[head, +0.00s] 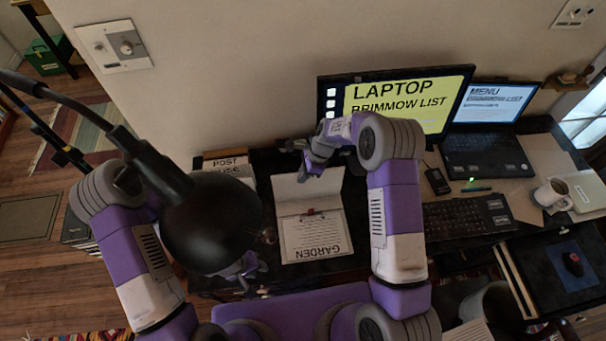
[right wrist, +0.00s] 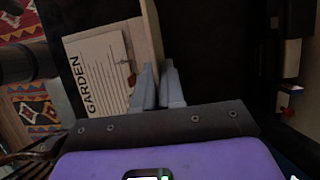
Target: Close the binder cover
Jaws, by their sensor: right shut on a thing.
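The open binder lies on the dark desk, its page marked GARDEN (head: 315,238) facing up with a red clip at the rings. Its pale cover (head: 305,192) is raised on the far side. In the right wrist view the page (right wrist: 98,72) lies left of the cover (right wrist: 151,32), which shows nearly edge-on. My right gripper (head: 308,172) is at the cover's far edge; its fingers (right wrist: 158,88) are shut on the cover. My left gripper (head: 248,270) is left of the binder, low over the desk's near edge, partly behind the black lamp; its jaw opening is unclear.
A black lamp (head: 205,222) hangs in front of my left arm. A box marked POST (head: 228,165) stands left of the binder. A monitor (head: 410,100), laptop (head: 488,150), keyboard (head: 465,215) and mug (head: 551,193) are to the right.

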